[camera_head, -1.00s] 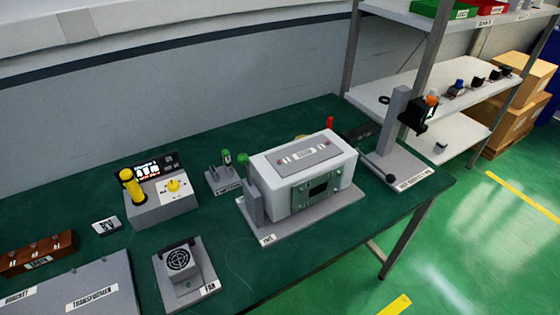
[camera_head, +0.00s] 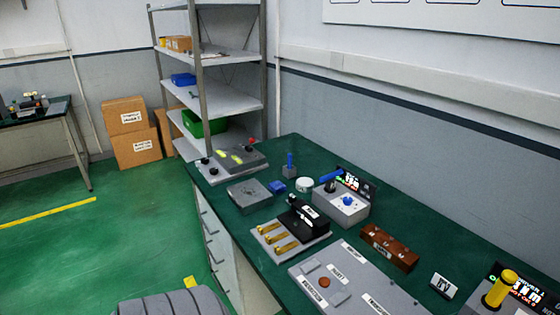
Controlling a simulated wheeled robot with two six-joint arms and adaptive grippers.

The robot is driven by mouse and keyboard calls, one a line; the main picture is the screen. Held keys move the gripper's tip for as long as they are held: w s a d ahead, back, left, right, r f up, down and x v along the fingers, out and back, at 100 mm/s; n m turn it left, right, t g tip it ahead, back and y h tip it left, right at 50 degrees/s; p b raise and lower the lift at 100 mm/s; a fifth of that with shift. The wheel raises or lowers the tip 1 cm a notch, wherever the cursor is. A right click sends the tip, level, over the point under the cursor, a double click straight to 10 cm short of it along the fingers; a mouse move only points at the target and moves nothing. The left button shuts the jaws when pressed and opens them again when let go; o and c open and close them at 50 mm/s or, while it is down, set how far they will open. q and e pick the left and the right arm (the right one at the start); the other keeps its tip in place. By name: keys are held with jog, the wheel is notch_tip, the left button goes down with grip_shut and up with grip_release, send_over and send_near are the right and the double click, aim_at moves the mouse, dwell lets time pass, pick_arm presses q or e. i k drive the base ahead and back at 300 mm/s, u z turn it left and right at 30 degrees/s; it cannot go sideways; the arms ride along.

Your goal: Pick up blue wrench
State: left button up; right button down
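No thing is clearly recognisable as a blue wrench at this size. Several blue things show on the green bench: an upright blue-handled piece (camera_head: 290,160) in a small grey holder, a small blue block (camera_head: 277,186), and a blue cylinder (camera_head: 331,175) at a grey box with a blue knob (camera_head: 347,201). A blue bin (camera_head: 183,79) sits on the shelf rack, with a small dark thing near it that I cannot make out. Neither gripper is in view.
The green bench top (camera_head: 228,208) is crowded with devices. A metal shelf rack (camera_head: 200,150) stands beyond its far end. Cardboard boxes (camera_head: 127,117) stand on the floor left of it. The green floor (camera_head: 110,235) is largely open. A grey ribbed thing (camera_head: 172,304) shows at the bottom edge.

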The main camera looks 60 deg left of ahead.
aim_at(330, 183)
jog(key=u, duration=3.35)
jog(key=i, duration=1.75)
jog(key=z, duration=2.9)
